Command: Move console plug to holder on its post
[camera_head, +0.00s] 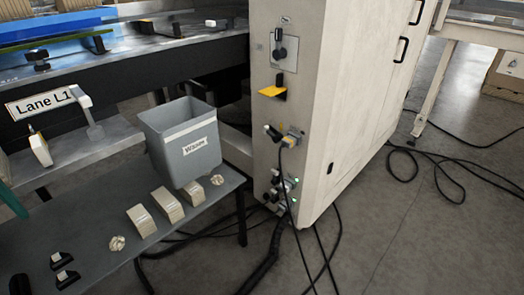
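A dark plug with a pale end (272,133) sits at a beige socket (293,137) on the narrow face of the white cabinet, and a black cable hangs down from it. It looks like the console plug, though no label on it is readable. Above it, a yellow bracket with a black part (271,91) juts from the same face and looks empty; I cannot tell if this is the holder. My gripper is not in view.
Below the plug are more connectors (283,183) with green lights. A grey bin (184,140) and several beige blocks (167,204) stand on a low grey bench (100,262). Black cables (408,160) lie on the floor. The floor in front of the cabinet is otherwise open.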

